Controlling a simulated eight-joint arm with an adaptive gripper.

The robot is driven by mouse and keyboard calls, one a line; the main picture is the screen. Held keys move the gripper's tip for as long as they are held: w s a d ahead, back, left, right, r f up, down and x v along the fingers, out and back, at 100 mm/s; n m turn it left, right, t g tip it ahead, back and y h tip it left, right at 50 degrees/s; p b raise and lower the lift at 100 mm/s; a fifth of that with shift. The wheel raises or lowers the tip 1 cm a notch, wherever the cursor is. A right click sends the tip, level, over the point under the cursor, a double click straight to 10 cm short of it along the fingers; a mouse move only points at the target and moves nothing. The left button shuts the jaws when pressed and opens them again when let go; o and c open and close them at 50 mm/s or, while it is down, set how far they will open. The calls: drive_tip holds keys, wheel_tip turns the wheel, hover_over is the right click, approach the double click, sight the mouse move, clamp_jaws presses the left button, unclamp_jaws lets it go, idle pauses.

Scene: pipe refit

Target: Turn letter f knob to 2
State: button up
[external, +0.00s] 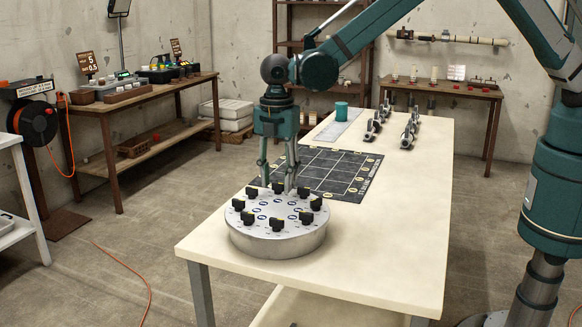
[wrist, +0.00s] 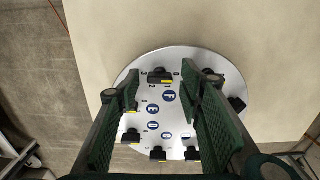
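A round silver disc (external: 280,245) stands on the near left part of the pale table, with several black knobs around its top. It also shows in the wrist view (wrist: 190,58). Round blue letter badges (wrist: 168,96) sit inside the ring of knobs; I cannot surely read which is f. My gripper (external: 278,187) points down over the far side of the disc. In the wrist view, its two green fingers are apart, and one black knob (wrist: 160,77) shows in the gap between the fingertips (wrist: 160,86). I cannot tell whether they touch it. The fingers hide other knobs.
A dark grid mat (external: 335,178) lies behind the disc. Metal fittings (external: 378,122) and a teal cup (external: 341,111) stand farther back on the table (external: 400,220). The table's right front is clear. Neighbouring knobs (wrist: 237,103) stand close to the fingers.

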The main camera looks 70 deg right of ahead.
drive_tip(key=c, duration=0.9)
drive_tip(key=shift+m, duration=0.4)
drive_tip(key=m+b, duration=0.2)
drive_tip(key=m, duration=0.2)
drive_tip(key=shift+f+b, duration=0.15)
drive_tip(key=shift+b, duration=0.25)
drive_tip(key=m+b, duration=0.2)
drive_tip(key=m, duration=0.4)
drive_tip(key=shift+m, duration=0.3)
drive_tip(key=m+b, duration=0.1)
drive_tip(key=m, duration=0.5)
drive_tip(key=shift+b, duration=0.3)
drive_tip(key=m+b, duration=0.1)
drive_tip(key=m, duration=0.5)
drive_tip(key=shift+m, duration=0.3)
